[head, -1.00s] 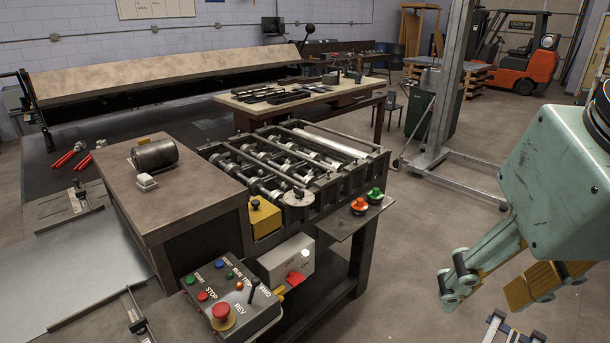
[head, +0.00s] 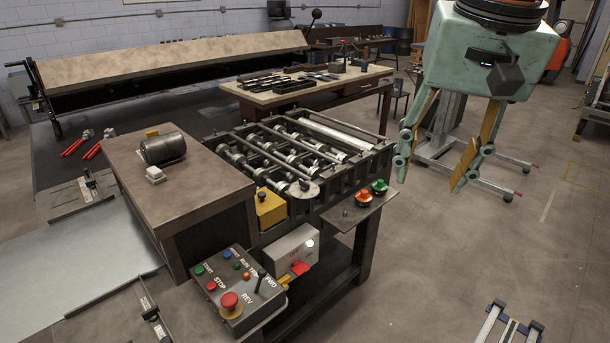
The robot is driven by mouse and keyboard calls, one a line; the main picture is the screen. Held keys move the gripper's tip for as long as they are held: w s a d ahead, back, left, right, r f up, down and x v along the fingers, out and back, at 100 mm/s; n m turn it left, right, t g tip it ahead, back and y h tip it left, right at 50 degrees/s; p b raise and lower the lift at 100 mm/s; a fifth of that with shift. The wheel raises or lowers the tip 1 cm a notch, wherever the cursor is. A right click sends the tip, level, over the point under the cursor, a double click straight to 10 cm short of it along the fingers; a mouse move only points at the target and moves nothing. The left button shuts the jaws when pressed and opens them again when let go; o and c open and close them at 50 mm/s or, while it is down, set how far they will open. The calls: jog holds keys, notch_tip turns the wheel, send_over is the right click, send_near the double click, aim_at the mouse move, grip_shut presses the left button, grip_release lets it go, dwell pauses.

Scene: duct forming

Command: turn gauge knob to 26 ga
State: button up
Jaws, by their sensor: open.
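The roll-forming machine (head: 300,150) stands in the middle of the head view, with rows of rollers under its open top frame. A round grey disc (head: 302,189) sits at its near corner, beside a yellow block (head: 270,208); it may be the gauge knob, but I cannot read any gauge marks or setting. My gripper (head: 430,172) hangs to the right of the machine, pointing down, with its two fingers wide apart and nothing between them. It is apart from the disc and touches nothing I can see.
A control box (head: 236,285) with a red stop button and a lever stands at the front. A grey motor (head: 162,150) sits on the brown cabinet (head: 190,190). The floor at right is largely clear.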

jog(key=w+a+r+m+p, duration=0.1)
jog(key=w+a+m+p, duration=0.2)
jog(key=w, duration=1.1)
jog(key=m+g+p, duration=0.3)
jog(key=p, duration=0.5)
send_over(304, 185)
notch_tip(304, 185, down, 18)
jog(key=shift+w+f, duration=0.4)
jog(key=shift+f+p, duration=0.75)
jog(key=shift+f, duration=6.1)
